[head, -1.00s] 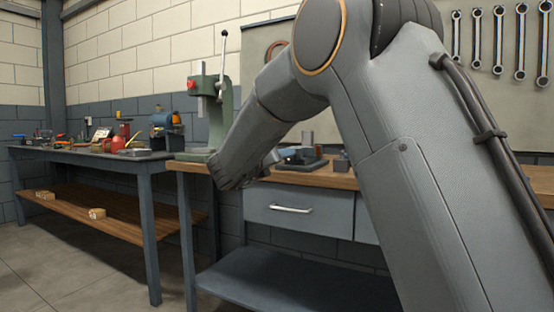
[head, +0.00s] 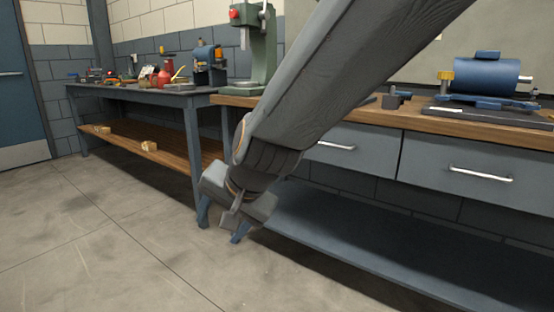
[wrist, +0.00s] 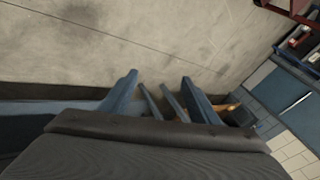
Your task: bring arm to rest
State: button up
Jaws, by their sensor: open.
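My gripper (head: 222,232) hangs at the end of my arm in the head view, in front of the workbench and below its top. My arm crosses the middle of the head view and hides part of the workbench (head: 390,122).
A blue cylindrical casing (head: 487,76) sits on a dark plate at the right of the workbench. A green press (head: 263,50) stands at its left end. A second bench (head: 150,92) with tools is further left. The floor (head: 90,230) at left is clear.

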jog(key=s+d+f+n+g+h, duration=0.25)
jog(key=s+d+f+n, duration=0.2)
jog(key=s, duration=0.55)
jog(key=s+d+f+n+g+h, duration=0.1)
jog(key=s+d+f+n+g, duration=0.2)
jog(key=s+d+n, duration=0.5)
jog(key=d+r+m+p, duration=0.3)
jog(key=d+r+p, duration=0.3)
jog(key=r+p, duration=0.2)
jog(key=s+d+r+m+h+p, duration=0.1)
jog(key=d+r+m+p, duration=0.2)
jog(key=d+r+p, duration=0.3)
jog(key=s+d+r+m+p, duration=0.1)
jog(key=d+r+m+p, duration=0.2)
jog(key=r+p, duration=0.9)
jog(key=d+p, duration=0.3)
jog(key=p, duration=0.2)
jog(key=shift+d+r+h+p, duration=0.15)
jog(key=shift+r+h+p, duration=0.1)
jog(key=shift+h+p, duration=0.15)
